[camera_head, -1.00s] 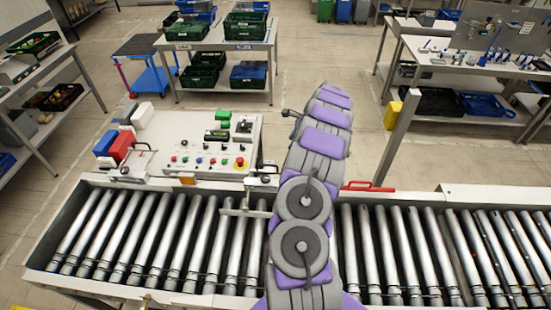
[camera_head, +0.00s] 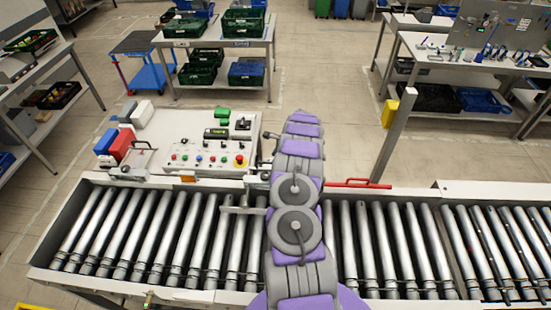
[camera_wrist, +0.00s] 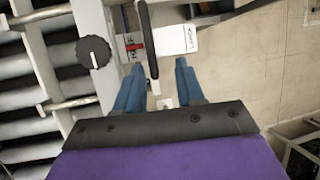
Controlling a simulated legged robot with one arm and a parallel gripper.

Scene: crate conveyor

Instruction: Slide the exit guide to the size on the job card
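The exit guide (camera_head: 240,209) appears to be the grey metal bar over the rollers, left of my arm. In the wrist view, metal rods (camera_wrist: 55,104) reach over the rollers, beside a black knob (camera_wrist: 93,52). My gripper (camera_wrist: 158,68) is open, with two blue fingers apart. A dark upright handle (camera_wrist: 148,38) reaches down between the fingertips, nearer the left one; I cannot tell whether it touches. A red pointer (camera_wrist: 136,47) on a small scale shows left of the handle, and a white labelled plate (camera_wrist: 177,40) right of it. I cannot make out the job card.
The roller conveyor (camera_head: 145,289) runs across the front. A control console (camera_head: 190,140) with buttons and colored boxes stands behind it. A red handle (camera_head: 358,183) and a grey post (camera_head: 396,135) are right of my arm. The rollers look empty.

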